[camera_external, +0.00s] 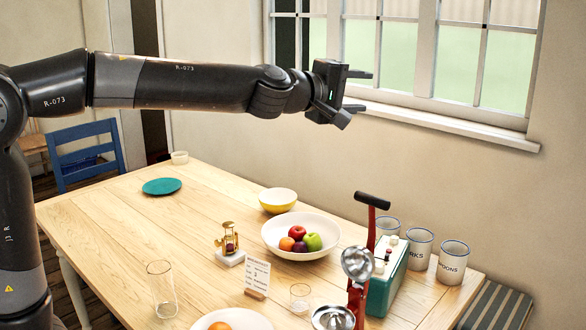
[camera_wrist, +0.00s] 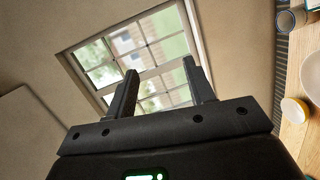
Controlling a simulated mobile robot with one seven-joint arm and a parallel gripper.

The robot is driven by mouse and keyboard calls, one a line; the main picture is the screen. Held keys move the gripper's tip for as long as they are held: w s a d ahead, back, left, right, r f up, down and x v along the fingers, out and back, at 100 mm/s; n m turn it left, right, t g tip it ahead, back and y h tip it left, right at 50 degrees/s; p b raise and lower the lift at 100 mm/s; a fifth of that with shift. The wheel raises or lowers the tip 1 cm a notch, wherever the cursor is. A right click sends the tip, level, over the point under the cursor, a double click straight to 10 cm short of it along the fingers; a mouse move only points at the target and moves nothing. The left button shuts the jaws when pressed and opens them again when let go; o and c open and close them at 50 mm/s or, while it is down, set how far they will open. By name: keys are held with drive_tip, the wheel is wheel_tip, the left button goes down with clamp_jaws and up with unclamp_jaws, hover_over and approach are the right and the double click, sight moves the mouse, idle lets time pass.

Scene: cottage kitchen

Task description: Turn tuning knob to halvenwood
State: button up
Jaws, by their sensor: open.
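A teal box with a pale top (camera_external: 387,275) stands at the right end of the table, partly hidden behind a red-handled metal device. It may be a radio; small dark and red details show on its top. I cannot make out a tuning knob or any station name. My gripper (camera_external: 359,91) is open and empty, high above the table in front of the window, up and left of the box. In the wrist view, the two fingers of my gripper (camera_wrist: 160,70) are spread apart with only window and wall beyond them. The box is not visible there.
The red metal device (camera_external: 357,264) stands close in front of the box. Labelled canisters (camera_external: 453,262) stand behind it. A white fruit bowl (camera_external: 272,238), yellow bowl (camera_external: 278,200), glass (camera_external: 162,290), card (camera_external: 257,275) and small brass object (camera_external: 229,242) occupy the wooden table (camera_external: 110,230).

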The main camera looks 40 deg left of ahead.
drive_tip(key=w+a+f+n+y, duration=0.15)
drive_tip(key=w+n+y, duration=0.25)
drive_tip(key=w+n, duration=0.5)
drive_tip(key=n+g+h, duration=0.1)
drive_tip(key=n+g, duration=1.5)
drive_tip(key=n, duration=0.1)
hover_over(379, 264)
wheel_tip(379, 264, down, 32)
drive_tip(key=f, duration=0.1)
wheel_tip(379, 264, down, 10)
drive_tip(key=shift+r, duration=0.25)
drive_tip(key=shift+c, duration=0.2)
drive_tip(key=c, duration=1)
drive_tip(key=shift+o, duration=0.2)
drive_tip(key=shift+a, duration=0.1)
